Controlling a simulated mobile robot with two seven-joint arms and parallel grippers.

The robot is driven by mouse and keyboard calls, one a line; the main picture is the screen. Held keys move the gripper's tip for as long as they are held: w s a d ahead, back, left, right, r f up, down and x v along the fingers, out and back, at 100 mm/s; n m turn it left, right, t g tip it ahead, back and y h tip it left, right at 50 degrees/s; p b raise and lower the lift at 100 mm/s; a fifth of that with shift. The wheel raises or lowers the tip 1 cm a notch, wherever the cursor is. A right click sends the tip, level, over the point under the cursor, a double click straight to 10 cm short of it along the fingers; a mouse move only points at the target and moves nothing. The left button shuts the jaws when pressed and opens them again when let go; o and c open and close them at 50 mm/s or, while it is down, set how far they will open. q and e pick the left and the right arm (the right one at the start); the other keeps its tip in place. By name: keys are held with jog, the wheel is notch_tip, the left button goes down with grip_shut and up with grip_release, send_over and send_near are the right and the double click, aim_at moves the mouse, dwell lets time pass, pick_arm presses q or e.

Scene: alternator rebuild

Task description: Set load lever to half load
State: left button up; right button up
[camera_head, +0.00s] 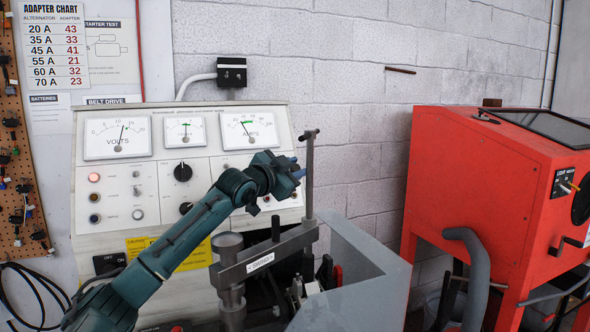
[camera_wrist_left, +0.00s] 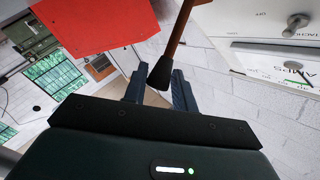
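The lever in the left wrist view has a brown rod and a tapered black grip (camera_wrist_left: 160,72). I cannot match it surely to a part in the head view. My left gripper (camera_head: 297,172) is in front of the test bench panel, close to the left of a grey upright post (camera_head: 310,175). In the left wrist view my left gripper (camera_wrist_left: 160,82) has its fingers apart, with the black grip between or just past the tips. I cannot tell whether they touch it. The half-load mark is not readable. My right gripper is out of view.
The white test bench (camera_head: 100,230) has volt and amp meters (camera_head: 250,130) and several knobs. A grey clamp arm (camera_head: 265,262) and a grey metal guard (camera_head: 365,280) stand below my gripper. A red cabinet (camera_head: 480,180) is at the right.

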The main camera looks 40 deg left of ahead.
pick_arm(q)
jog(key=shift+o, duration=1.6)
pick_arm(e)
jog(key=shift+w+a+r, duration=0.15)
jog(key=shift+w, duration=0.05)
pick_arm(q)
jog(key=shift+s+f+b, duration=0.2)
jog(key=shift+s+b, duration=0.2)
jog(key=shift+s, duration=0.1)
jog(key=s+d+b, duration=0.1)
jog(key=s+b, duration=0.6)
jog(key=s, duration=0.5)
jog(key=shift+d+r+b, duration=0.15)
jog(key=shift+r+b, duration=0.05)
jog(key=shift+b, duration=0.15)
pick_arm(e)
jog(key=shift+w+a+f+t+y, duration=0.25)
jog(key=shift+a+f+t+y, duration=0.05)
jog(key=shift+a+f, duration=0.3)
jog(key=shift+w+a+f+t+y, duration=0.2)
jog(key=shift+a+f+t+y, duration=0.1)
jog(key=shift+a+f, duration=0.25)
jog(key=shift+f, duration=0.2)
